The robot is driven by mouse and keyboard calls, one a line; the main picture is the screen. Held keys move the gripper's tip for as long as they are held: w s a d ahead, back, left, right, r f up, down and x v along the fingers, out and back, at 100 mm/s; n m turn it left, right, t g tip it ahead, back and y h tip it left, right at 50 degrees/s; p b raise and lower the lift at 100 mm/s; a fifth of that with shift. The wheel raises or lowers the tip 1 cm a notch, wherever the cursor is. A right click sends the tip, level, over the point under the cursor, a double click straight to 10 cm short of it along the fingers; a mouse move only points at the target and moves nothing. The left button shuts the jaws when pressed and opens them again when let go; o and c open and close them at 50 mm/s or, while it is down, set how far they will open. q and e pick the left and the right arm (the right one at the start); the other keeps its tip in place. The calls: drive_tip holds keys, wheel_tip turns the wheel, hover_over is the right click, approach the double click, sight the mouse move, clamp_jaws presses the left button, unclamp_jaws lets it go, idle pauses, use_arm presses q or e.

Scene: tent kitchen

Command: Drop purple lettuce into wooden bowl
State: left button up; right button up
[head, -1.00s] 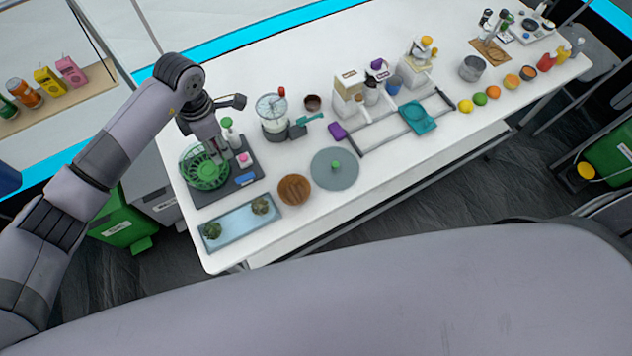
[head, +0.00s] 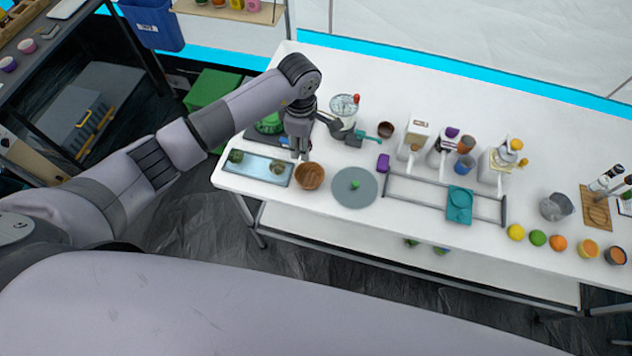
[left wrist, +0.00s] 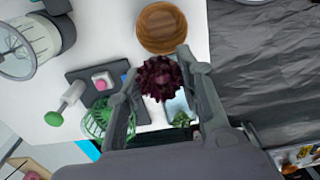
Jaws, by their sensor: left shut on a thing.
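The purple lettuce (left wrist: 160,80) is a dark, frilly clump between the fingers of my left gripper (left wrist: 161,72) in the left wrist view. The gripper is shut on it. In the head view my left gripper (head: 299,152) points down over the table, just left of the wooden bowl; I cannot make out the lettuce there. The round brown wooden bowl (head: 310,177) stands on the table's front part. It also shows in the left wrist view (left wrist: 162,28), just beyond the lettuce, and I see nothing in it. My right gripper is not in view.
A pale blue tray (head: 262,167) with green heads lies left of the bowl. A grey round board (head: 355,193) is right of it. A green basket (left wrist: 97,120) stands on a dark mat behind. A clear-bowled appliance (head: 343,106) stands farther back.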

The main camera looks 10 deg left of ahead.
use_arm(q)
wheel_tip(320, 180, down, 4)
drive_tip(key=shift+f+b, duration=0.15)
drive_tip(key=shift+b, duration=1.1)
drive_tip(key=shift+f+b, duration=0.35)
drive_tip(key=shift+f, duration=0.3)
drive_tip(key=o, duration=0.8)
drive_tip(key=shift+o, duration=0.6)
wheel_tip(320, 180, up, 12)
drive_tip(key=shift+r, duration=0.1)
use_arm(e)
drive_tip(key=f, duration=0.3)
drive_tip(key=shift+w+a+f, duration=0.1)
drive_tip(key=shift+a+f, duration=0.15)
